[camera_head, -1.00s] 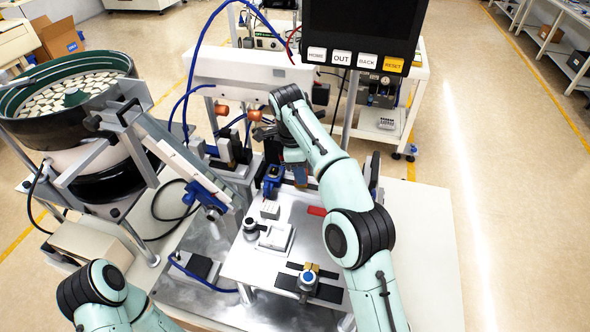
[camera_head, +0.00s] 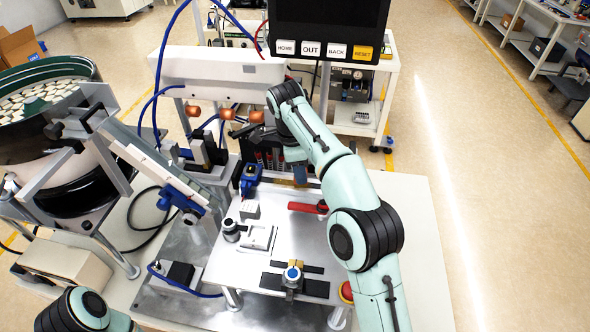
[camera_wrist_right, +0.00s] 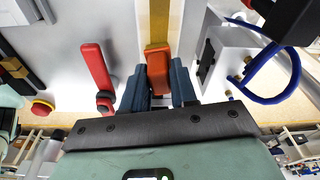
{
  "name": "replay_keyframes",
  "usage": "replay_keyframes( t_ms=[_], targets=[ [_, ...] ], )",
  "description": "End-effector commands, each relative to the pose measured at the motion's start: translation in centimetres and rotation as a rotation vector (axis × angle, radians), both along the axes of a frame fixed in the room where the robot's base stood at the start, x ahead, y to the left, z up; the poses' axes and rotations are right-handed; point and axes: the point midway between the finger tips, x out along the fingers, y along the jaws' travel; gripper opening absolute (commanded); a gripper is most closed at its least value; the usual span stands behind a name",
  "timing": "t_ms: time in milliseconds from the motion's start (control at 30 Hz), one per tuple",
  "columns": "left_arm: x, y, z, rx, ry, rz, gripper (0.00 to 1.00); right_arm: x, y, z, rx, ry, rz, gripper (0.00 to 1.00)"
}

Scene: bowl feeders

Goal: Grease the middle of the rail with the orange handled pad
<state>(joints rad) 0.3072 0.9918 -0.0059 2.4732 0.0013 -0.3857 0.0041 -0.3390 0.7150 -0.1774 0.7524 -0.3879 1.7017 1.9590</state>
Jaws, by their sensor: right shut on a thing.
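My right gripper (camera_wrist_right: 158,88) is shut on the orange handle of the pad (camera_wrist_right: 159,72), which stands between its two dark fingers in the right wrist view. The pad's underside is hidden. A long gold-brown strip (camera_wrist_right: 159,20), apparently the rail, runs straight away from the front of the handle between pale edges. I cannot tell whether the pad touches it. In the head view my right gripper (camera_head: 296,172) is low over the back of the metal plate, and the pad is hardly visible there. My left arm shows at the lower left; its gripper is out of view.
A red lever (camera_head: 307,207) lies close to my right gripper; it also shows in the right wrist view (camera_wrist_right: 96,68). A blue clamp-like part (camera_head: 250,180) stands left of the gripper. The plate (camera_head: 237,266) carries small fixtures. A bowl feeder (camera_head: 40,125) stands left, a screen (camera_head: 325,20) behind.

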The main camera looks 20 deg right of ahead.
Motion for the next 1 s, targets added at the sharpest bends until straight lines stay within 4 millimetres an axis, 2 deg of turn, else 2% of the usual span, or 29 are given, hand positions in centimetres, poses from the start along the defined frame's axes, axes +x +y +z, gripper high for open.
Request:
replay_keyframes(
  t_ms=[233, 467, 800, 1000],
  targets=[
    [-0.8, 0.0, -0.9, 0.000, 0.009, 0.000, 0.65, -1.0, -2.0, -0.1, 0.001, -0.001, -0.001, 0.00],
    [-1.0, 0.0, -1.1, 0.000, 0.011, 0.000, 0.65, -1.3, -2.7, 0.0, 0.001, -0.001, -0.001, 0.00],
    [-1.7, 0.0, -2.0, 0.000, 0.019, 0.000, 0.65, -2.6, -5.2, -0.2, 0.001, 0.000, -0.001, 0.00],
    [-1.7, 0.0, -2.0, 0.000, 0.020, 0.000, 0.65, -2.7, -5.7, -0.2, -0.001, 0.001, -0.003, 0.00]
  ],
)
